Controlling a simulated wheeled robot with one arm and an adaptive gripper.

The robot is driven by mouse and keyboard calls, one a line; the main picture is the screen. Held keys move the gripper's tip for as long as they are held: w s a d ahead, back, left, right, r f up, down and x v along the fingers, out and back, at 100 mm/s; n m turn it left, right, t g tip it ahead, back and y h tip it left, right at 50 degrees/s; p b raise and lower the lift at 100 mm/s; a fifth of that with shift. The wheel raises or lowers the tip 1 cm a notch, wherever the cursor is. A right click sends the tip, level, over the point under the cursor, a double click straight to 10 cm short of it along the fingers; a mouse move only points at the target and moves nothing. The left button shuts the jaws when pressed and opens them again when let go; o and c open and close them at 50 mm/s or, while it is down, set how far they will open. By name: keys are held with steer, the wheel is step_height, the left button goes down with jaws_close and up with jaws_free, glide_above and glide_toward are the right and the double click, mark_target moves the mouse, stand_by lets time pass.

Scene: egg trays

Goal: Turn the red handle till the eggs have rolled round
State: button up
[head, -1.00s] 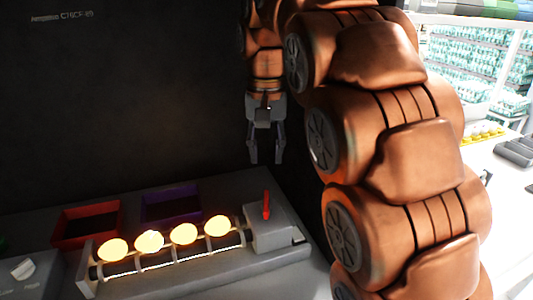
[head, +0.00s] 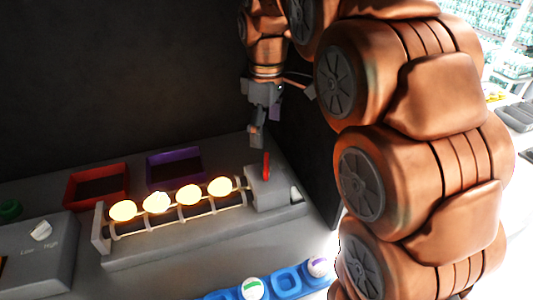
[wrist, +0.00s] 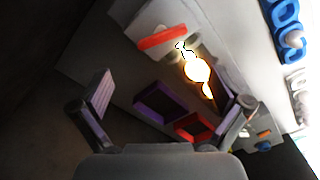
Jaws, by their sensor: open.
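The red handle (head: 266,167) stands up from the grey box at the right end of the egg roller rack (head: 180,222). In the wrist view the red handle (wrist: 163,38) lies near the top, beyond the fingers. Several glowing eggs (head: 157,202) sit in a row on the rack's rollers; in the wrist view one bright egg (wrist: 197,70) shows clearly. My gripper (head: 257,138) is open and empty, pointing down just above and slightly left of the handle, apart from it as far as I can tell. In the wrist view the gripper (wrist: 165,105) has its fingers spread wide.
A red tray (head: 97,198) and a purple tray (head: 175,182) stand behind the rack. A grey panel with a Low/High knob (head: 41,230) is at left. A blue egg holder (head: 288,280) lies in front. A dark wall (head: 100,80) rises behind.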

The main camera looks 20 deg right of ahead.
mark_target(266, 162)
steer(key=n, duration=0.2)
steer(key=f+n, duration=0.1)
steer(key=shift+s+n+p, duration=0.15)
steer(key=shift+n+p, duration=0.2)
steer(key=shift+n, duration=0.05)
steer(key=shift+f+p, duration=0.75)
steer(key=shift+f, duration=3.2)
steer(key=c, duration=1)
